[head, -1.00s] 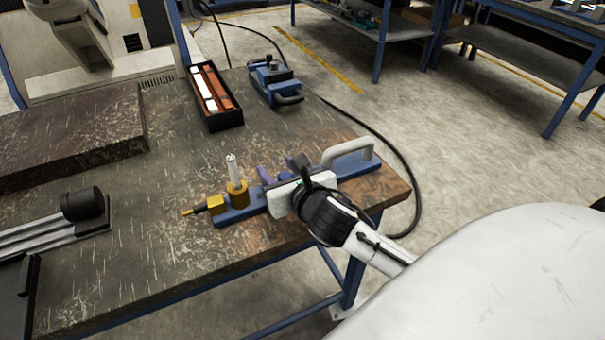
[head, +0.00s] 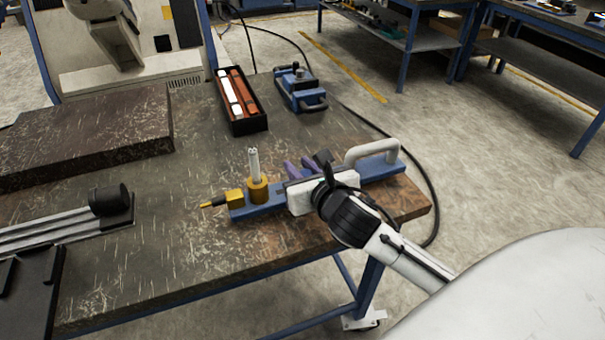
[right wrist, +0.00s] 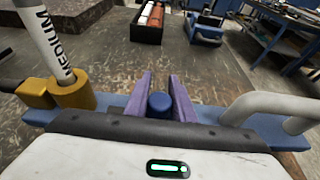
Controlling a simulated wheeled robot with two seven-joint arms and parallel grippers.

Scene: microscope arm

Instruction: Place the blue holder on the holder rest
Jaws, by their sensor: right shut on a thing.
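The blue holder (head: 378,170) is a long blue bar with a white loop handle at its right end. At its left end it has a brass collar with an upright white tube marked "MEDIUM" and a yellow-tipped side fitting. It lies along the table's near right edge; I cannot tell whether it touches the table. My right gripper (head: 300,168) is shut on it from the near side. In the right wrist view, the purple fingers stand either side of its round blue knob (right wrist: 160,103). I cannot tell which thing is the holder rest. My left gripper is out of view.
A black box of red and white bars (head: 256,122) and a blue device with a handle (head: 300,90) stand at the back. A thick dark slab (head: 85,140) lies at the left. A railed fixture (head: 60,232) with a black cylinder is at front left. The middle tabletop is clear.

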